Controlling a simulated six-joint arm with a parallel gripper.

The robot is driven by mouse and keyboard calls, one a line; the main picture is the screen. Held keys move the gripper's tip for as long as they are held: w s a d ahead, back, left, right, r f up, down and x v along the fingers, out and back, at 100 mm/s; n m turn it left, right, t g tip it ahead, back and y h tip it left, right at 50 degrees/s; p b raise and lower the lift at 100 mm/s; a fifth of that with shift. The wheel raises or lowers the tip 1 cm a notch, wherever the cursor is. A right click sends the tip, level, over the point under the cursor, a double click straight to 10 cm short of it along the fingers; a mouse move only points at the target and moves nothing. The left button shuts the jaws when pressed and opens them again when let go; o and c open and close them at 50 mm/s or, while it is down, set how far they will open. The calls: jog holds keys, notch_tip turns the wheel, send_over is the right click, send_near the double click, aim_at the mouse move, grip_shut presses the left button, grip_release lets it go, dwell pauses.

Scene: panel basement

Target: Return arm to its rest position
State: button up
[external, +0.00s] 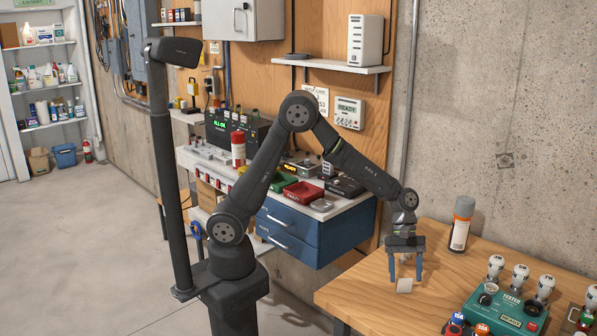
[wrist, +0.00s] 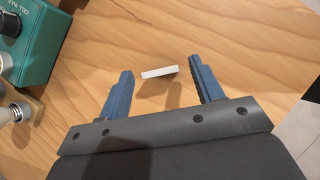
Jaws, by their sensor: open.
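My gripper (external: 406,272) points down over the left end of the wooden table (external: 360,297) at the right. Its two blue fingers are spread apart. In the wrist view, my gripper (wrist: 166,90) is open, with a small white block (wrist: 160,72) on the wood just beyond and between the fingertips. The white block (external: 404,286) also shows below the fingers in the external view. Nothing is seen held between the fingers. Whether the fingers touch the block is hard to tell, but a gap shows in the wrist view.
A green tester box (external: 505,312) with several white bulbs stands to the right of my gripper. A spray can (external: 461,224) stands behind it. A blue drawer cabinet (external: 310,232) and cluttered bench stand behind my arm. The table's left edge is close.

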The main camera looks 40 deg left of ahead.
jog(key=v, duration=1.2)
jog(key=x, duration=1.2)
jog(key=shift+s+f, duration=0.1)
jog(key=shift+f, duration=0.2)
jog(key=s+r, duration=1.2)
jog(key=w+a+r+n+t+h, duration=0.1)
jog(key=w+a+r+n+t, duration=0.3)
jog(key=w, duration=0.9)
jog(key=w+a+f+n+g+h, duration=0.1)
jog(key=w+a+n, duration=0.35)
jog(key=w, duration=0.85)
jog(key=w+a+r+n+t, duration=0.2)
jog(key=w+a, duration=0.6)
jog(key=a, duration=0.3)
jog(key=w+a+r+n+t, duration=0.2)
jog(key=w+a, duration=0.7)
jog(key=a, duration=0.2)
jog(key=shift+a+r+n, duration=0.25)
jog(key=shift+r+n, duration=0.1)
